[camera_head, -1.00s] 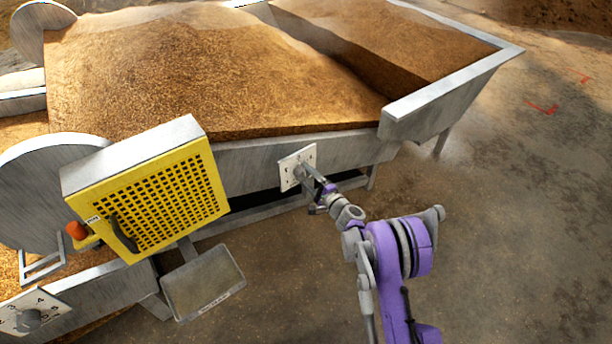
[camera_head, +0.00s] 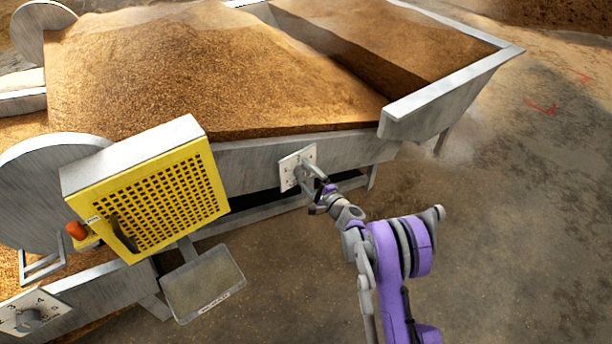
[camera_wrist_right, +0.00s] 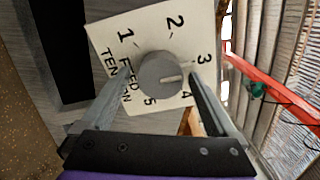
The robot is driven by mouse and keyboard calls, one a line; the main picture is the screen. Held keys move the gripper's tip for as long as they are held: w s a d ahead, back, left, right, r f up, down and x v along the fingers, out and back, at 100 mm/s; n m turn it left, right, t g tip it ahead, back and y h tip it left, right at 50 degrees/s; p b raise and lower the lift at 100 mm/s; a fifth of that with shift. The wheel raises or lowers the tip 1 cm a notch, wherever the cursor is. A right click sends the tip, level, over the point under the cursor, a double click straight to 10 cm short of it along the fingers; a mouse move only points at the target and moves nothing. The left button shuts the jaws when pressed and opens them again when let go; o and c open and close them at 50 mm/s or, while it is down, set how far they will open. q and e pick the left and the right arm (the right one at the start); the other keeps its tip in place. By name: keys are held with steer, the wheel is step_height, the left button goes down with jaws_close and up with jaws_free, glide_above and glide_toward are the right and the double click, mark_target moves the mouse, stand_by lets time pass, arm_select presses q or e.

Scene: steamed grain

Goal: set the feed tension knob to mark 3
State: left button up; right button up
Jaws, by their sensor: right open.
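The feed tension knob (camera_wrist_right: 160,72) is a round grey dial on a white plate (camera_wrist_right: 105,28) marked 1 to 5 in the right wrist view. Its pale pointer line faces right, between 3 and 4. In the head view the plate (camera_head: 287,176) is on the side of the metal trough. My right gripper (camera_head: 316,184) is just in front of it. In the right wrist view its open fingers (camera_wrist_right: 161,82) are on either side of the knob; I cannot tell whether they touch it. My left gripper is not in view.
A second numbered knob (camera_head: 30,319) is at the lower left. A yellow perforated guard (camera_head: 160,198) and a small tilted panel (camera_head: 203,284) stand left of the feed plate. The trough (camera_head: 455,92) holds brown grain. Open floor (camera_head: 520,220) lies to the right.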

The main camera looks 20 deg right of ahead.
steer(key=p+v, duration=0.1)
steer(key=v, duration=0.9)
steer(key=shift+s+p, duration=0.4)
steer(key=shift+r, duration=0.15)
